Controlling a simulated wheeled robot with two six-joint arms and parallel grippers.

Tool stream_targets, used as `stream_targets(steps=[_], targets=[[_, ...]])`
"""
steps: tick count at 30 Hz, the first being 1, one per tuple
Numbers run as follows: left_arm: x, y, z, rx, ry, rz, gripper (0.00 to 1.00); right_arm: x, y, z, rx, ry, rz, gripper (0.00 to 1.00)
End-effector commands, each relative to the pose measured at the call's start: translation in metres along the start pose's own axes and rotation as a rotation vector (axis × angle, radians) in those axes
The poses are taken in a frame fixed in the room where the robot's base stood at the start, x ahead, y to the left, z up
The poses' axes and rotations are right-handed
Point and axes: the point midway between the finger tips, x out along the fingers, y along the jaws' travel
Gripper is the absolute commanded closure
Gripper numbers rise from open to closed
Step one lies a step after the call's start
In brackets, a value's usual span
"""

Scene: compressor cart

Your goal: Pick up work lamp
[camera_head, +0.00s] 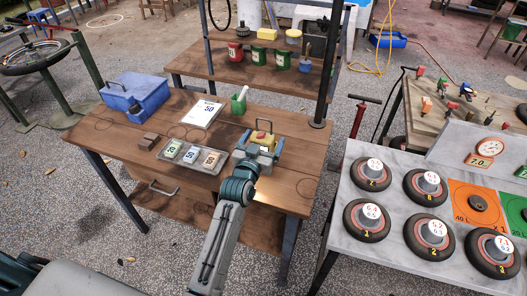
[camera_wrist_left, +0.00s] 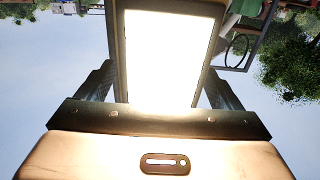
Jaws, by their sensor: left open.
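The work lamp (camera_head: 263,139) is a small yellow-framed lamp standing on the wooden workbench (camera_head: 120,143), near its right side. In the left wrist view its lit panel (camera_wrist_left: 165,55) glows white and fills the space ahead of the palm. My left gripper (camera_head: 262,149) is at the lamp, with its arm reaching in from the front. Its two open fingers stand on either side of the lamp, with a gap visible beside the lit panel. The gripper hides the lower part of the lamp in the head view. My right gripper is not in view.
Left of the lamp lie a tray with numbered blocks (camera_head: 168,154), a white booklet (camera_head: 203,113) and a green cup (camera_head: 239,104). A blue toolbox (camera_head: 137,94) stands at the left. A shelf post (camera_head: 325,85) rises behind right. A grey table (camera_head: 353,255) holds several wheels.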

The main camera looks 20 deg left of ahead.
Motion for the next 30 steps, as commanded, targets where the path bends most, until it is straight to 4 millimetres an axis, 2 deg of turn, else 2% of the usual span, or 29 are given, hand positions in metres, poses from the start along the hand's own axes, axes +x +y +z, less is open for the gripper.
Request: stream_targets(steps=[8,9,21,30], targets=[[0.0046,0.0000,0.0009,0.000,-0.001,0.000,0.13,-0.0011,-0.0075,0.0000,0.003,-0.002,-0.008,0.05],[0.0045,0.0000,0.0009,0.000,-0.001,0.000,0.17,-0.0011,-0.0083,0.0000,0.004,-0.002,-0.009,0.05],[0.0043,0.0000,0.0011,0.000,-0.002,0.000,0.95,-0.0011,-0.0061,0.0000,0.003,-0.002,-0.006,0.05],[0.0050,-0.0002,-0.0022,0.000,0.003,0.000,0.96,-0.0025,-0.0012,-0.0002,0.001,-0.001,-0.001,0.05]])
